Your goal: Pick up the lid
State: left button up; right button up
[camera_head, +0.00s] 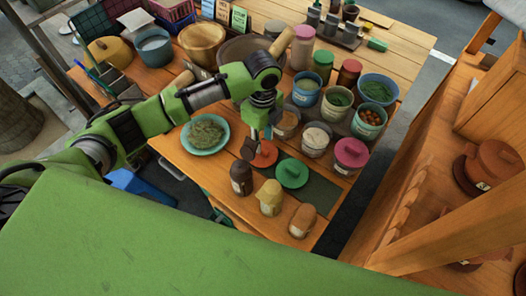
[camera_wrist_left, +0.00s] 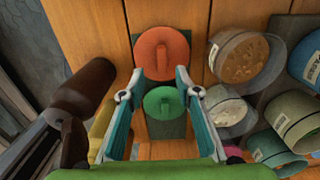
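An orange-red lid (camera_head: 264,153) with a raised handle lies on a dark mat (camera_head: 318,190) on the wooden table. A green lid (camera_head: 291,173) lies beside it on the same mat. My left gripper (camera_head: 257,140) is above the table, close to the orange-red lid. In the left wrist view the fingers (camera_wrist_left: 160,76) are spread and empty. The orange-red lid (camera_wrist_left: 162,48) shows just beyond the fingertips, and the green lid (camera_wrist_left: 163,103) shows between the fingers. I cannot tell the exact height of the fingertips above the lids. My right gripper is not in view.
Brown (camera_head: 241,178), yellow (camera_head: 269,197) and orange-brown (camera_head: 302,220) bottles stand at the near edge. A pink-lidded jar (camera_head: 351,152) and several filled pots crowd the right. A plate of herbs (camera_head: 205,134) is to the left. A shelf (camera_head: 440,190) stands at right.

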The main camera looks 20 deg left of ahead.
aim_at(262, 152)
pick_arm(q)
jog(key=shift+f+p, duration=0.3)
jog(key=shift+f, duration=0.3)
jog(key=f, duration=0.2)
jog(key=f+p, duration=0.1)
jog(key=shift+w+a+f, duration=0.15)
jog(key=shift+w+f, duration=0.1)
jog(key=shift+f, duration=0.35)
jog(key=shift+c, duration=1.2)
grip_shut()
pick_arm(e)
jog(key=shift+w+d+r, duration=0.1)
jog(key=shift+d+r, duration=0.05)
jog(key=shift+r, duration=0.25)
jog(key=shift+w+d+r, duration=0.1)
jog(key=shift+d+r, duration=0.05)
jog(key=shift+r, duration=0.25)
